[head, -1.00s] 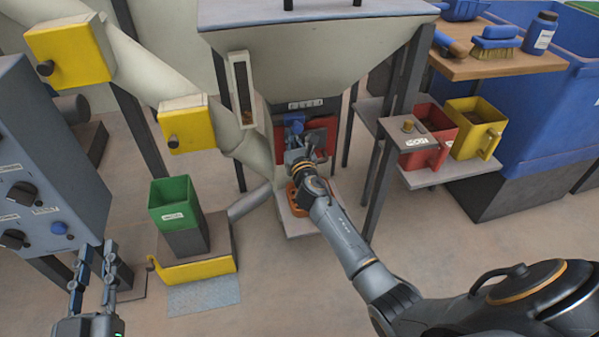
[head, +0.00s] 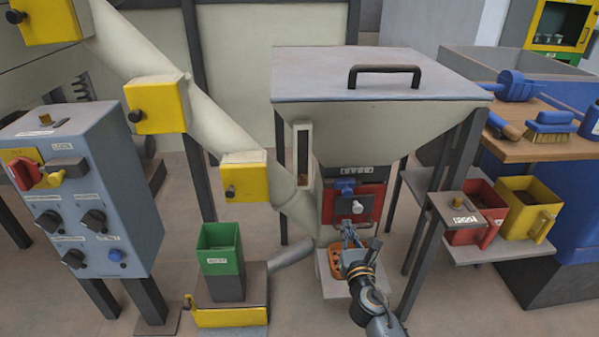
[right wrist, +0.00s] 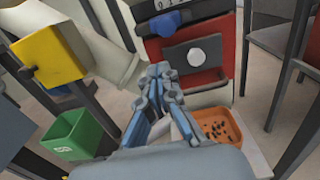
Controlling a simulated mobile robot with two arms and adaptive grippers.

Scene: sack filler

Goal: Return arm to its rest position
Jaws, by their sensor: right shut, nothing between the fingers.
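My right gripper (head: 351,238) is in front of the hopper stand, just below the red panel (head: 352,205) with its white knob and blue part. In the right wrist view the right gripper (right wrist: 160,80) is shut, with nothing between its fingers. The red panel (right wrist: 197,65) is ahead of the fingers there. In the head view, my right arm comes up from the bottom edge. My left gripper is out of the head view.
An orange tray (right wrist: 222,130) with dark bits sits low beside the gripper. A green bin (head: 220,250) stands left. Hopper legs (head: 424,260) and a shelf with red (head: 478,215) and yellow (head: 530,205) jugs are at right. A grey control box (head: 85,195) stands far left.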

